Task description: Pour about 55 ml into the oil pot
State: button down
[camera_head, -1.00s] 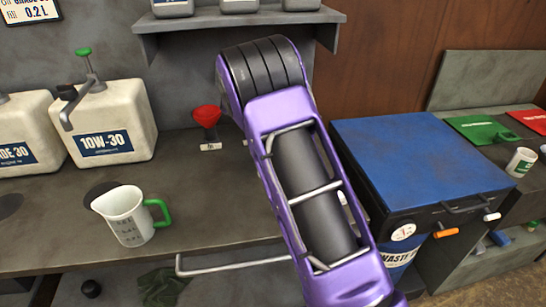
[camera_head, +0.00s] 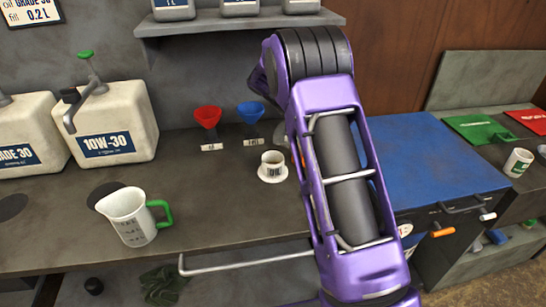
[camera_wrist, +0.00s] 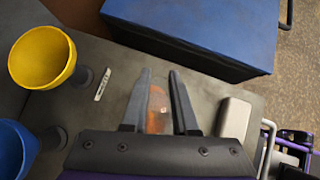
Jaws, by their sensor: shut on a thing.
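The oil pot (camera_head: 273,172) is a small white pot with a dark label, upright on the bench left of my arm. A white measuring jug (camera_head: 130,218) with a green handle stands upright at the front left of the bench. In the wrist view my gripper (camera_wrist: 159,75) is shut on a partly see-through orange-brown thing (camera_wrist: 157,108), seen end-on between the fingers; I cannot tell what it is or what it contains. In the head view my arm hides the gripper. The oil pot does not show in the wrist view.
White cans, one marked 10W-30 (camera_head: 112,125), stand at the left. Behind the pot are a red funnel (camera_head: 207,115) and a blue funnel (camera_head: 251,112); a yellow funnel (camera_wrist: 42,57) shows in the wrist view. A blue-topped cabinet (camera_head: 430,165) stands right of my arm.

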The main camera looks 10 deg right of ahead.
jog(key=shift+w+d+f+y, duration=0.1)
jog(key=shift+d+f+y, duration=0.3)
jog(key=shift+f+y, duration=0.1)
jog(key=w+d+f+g+y, duration=0.1)
jog(key=d+f+g+y, duration=0.1)
jog(key=d+f+y, duration=0.2)
jog(key=shift+w+d+y, duration=0.25)
jog(key=shift+d+y, duration=0.4)
jog(key=shift+y, duration=1.05)
